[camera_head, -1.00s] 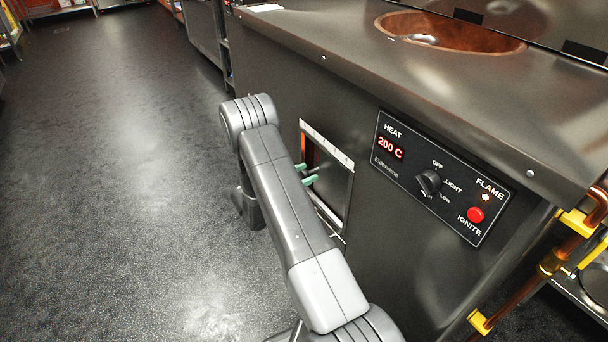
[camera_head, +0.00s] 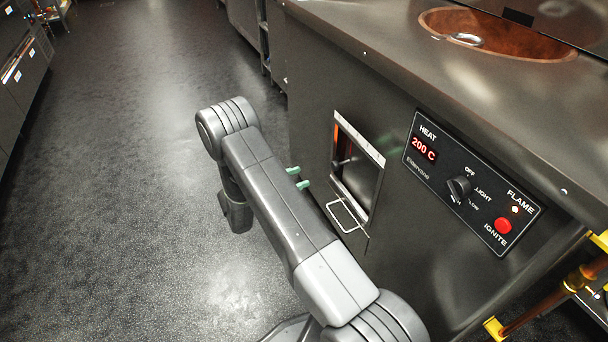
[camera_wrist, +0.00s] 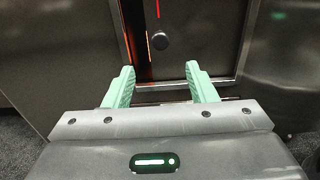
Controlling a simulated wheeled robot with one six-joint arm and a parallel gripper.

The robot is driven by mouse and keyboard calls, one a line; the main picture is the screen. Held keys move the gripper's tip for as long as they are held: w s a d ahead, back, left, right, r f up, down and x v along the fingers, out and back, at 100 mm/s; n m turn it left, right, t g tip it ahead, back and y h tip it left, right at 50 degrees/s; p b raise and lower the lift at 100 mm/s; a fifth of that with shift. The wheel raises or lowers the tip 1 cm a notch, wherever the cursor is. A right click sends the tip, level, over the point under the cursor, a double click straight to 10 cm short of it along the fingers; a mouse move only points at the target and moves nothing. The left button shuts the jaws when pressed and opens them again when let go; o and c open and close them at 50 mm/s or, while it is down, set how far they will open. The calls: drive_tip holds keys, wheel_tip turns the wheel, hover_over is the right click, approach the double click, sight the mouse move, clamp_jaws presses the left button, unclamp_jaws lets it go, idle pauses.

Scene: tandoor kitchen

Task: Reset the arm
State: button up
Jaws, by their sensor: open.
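My gripper (camera_head: 298,178) shows green fingertips in the head view, just left of the tandoor's small front opening. In the wrist view my gripper (camera_wrist: 160,88) has its two green fingers spread apart with nothing between them. They point at the tandoor front, where a glowing orange strip and a dark round knob (camera_wrist: 160,41) show beyond the fingertips. My arm is bent, with its elbow at the left over the floor.
The tandoor (camera_head: 310,110) has a front opening (camera_head: 357,170) with a wire handle (camera_head: 346,215) below it. A control panel (camera_head: 470,185) reads 200 C, with a lit flame lamp. A copper-coloured bowl opening (camera_head: 495,38) is on top. The floor (camera_head: 130,200) at left is clear.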

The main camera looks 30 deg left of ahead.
sight(334, 167)
drive_tip(key=shift+w, duration=0.1)
drive_tip(key=b+x, duration=0.3)
drive_tip(key=x, duration=1)
drive_tip(key=shift+d, duration=0.15)
drive_tip(key=shift+w+d, duration=0.25)
drive_tip(key=shift+s+d, duration=0.2)
drive_tip(key=shift+s, duration=0.05)
drive_tip(key=shift+r, duration=0.1)
